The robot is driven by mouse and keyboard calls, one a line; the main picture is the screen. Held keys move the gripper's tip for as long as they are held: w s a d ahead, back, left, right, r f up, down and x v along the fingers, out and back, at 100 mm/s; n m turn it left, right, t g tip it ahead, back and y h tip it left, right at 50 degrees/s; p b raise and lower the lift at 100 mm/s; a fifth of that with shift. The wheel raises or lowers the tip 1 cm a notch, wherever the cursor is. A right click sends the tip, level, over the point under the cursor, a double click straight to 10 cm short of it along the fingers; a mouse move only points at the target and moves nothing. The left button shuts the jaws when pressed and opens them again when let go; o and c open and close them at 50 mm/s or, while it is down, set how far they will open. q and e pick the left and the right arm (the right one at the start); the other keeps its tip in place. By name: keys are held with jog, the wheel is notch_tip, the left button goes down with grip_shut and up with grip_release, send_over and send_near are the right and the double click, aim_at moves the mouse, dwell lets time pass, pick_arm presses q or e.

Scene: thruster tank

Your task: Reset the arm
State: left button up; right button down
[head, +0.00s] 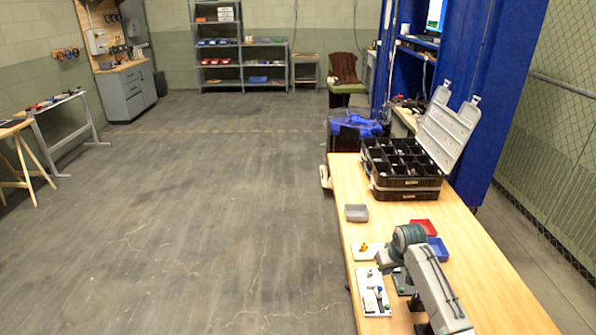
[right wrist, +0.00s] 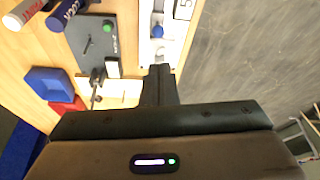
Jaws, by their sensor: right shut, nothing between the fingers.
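My right arm (head: 437,285) reaches in from the lower right of the head view, over the wooden table. My right gripper (head: 385,263) is above the small boards near the table's left edge. In the right wrist view its dark fingers (right wrist: 160,84) are together with nothing between them. Beyond them are a dark panel with a green button (right wrist: 107,27) and a white board with a blue knob (right wrist: 157,31). I cannot tell how far the fingertips are above the boards. My left gripper is in neither view.
On the table (head: 480,284) are a grey tray (head: 356,213), a red tray (head: 424,225), a blue tray (head: 439,249) and a black compartment case (head: 405,183) with its lid raised. Two cylinders (right wrist: 66,12) lie near the wrist view's top left. The floor (head: 220,200) left of the table is open.

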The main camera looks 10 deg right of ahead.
jog(key=s+a+f+n, duration=0.1)
jog(key=s+a, duration=0.3)
jog(key=s, duration=0.5)
jog(key=s+a+f, duration=0.1)
jog(key=s+a, duration=0.4)
jog(key=s, duration=0.5)
jog(key=s+a+f+n, duration=0.1)
jog(key=s+a, duration=0.3)
jog(key=s, duration=0.5)
jog(key=s+a+r, duration=0.3)
jog(key=s+r, duration=0.2)
jog(key=s, duration=0.6)
jog(key=d+f+m+g+b, duration=0.1)
jog(key=d+f+b, duration=0.1)
jog(key=f, duration=1.6)
jog(key=d+f+b, duration=0.1)
jog(key=f+b, duration=0.2)
jog(key=f, duration=1.4)
jog(key=s+f+b, duration=0.2)
jog(key=s+f, duration=0.7)
jog(key=f, duration=0.2)
jog(key=s+d+f+g+b, duration=0.1)
jog(key=s+f, duration=0.8)
jog(key=f, duration=0.3)
jog(key=shift+s+d+h+b, duration=0.25)
jog(key=shift+s+h+b, duration=0.05)
jog(key=shift+s+b, duration=0.1)
